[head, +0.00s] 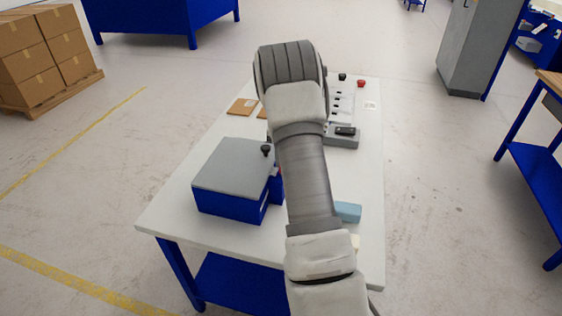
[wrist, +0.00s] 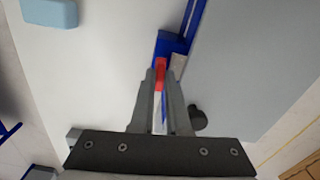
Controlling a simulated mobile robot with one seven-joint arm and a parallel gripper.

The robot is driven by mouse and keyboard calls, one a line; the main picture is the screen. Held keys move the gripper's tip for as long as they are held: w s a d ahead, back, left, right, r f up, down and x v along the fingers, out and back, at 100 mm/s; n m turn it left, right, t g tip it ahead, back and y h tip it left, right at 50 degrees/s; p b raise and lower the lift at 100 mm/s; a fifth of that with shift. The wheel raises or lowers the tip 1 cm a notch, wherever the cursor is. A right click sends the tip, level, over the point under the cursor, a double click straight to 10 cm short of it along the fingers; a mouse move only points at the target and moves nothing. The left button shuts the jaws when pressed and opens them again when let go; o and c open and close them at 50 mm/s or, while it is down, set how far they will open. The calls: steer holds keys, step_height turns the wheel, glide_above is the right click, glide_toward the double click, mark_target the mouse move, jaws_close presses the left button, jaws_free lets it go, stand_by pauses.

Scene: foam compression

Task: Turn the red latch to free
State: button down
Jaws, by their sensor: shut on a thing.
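The red latch (wrist: 160,73) shows in the wrist view as a small red bar at the side of a blue box. My gripper (wrist: 163,82) has its two fingertips close around the latch and is shut on it. The box has a grey lid (head: 229,164) with a black knob (head: 266,150); the lid (wrist: 245,60) and knob (wrist: 198,118) also show in the wrist view. The lid lies flat on the box's blue body (head: 225,203). In the head view my arm hides the gripper and nearly all of the latch.
The box stands on a white table (head: 165,215). A light blue block (head: 348,212) lies right of my arm, with a pale yellow piece partly hidden nearer. Brown flat pieces (head: 242,107) and a grey device with a black top (head: 343,136) lie farther back.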

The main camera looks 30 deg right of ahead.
steer(key=shift+m, duration=0.7)
steer(key=c, duration=0.9)
jaws_free()
step_height(320, 180, up, 18)
steer(key=shift+f, duration=0.25)
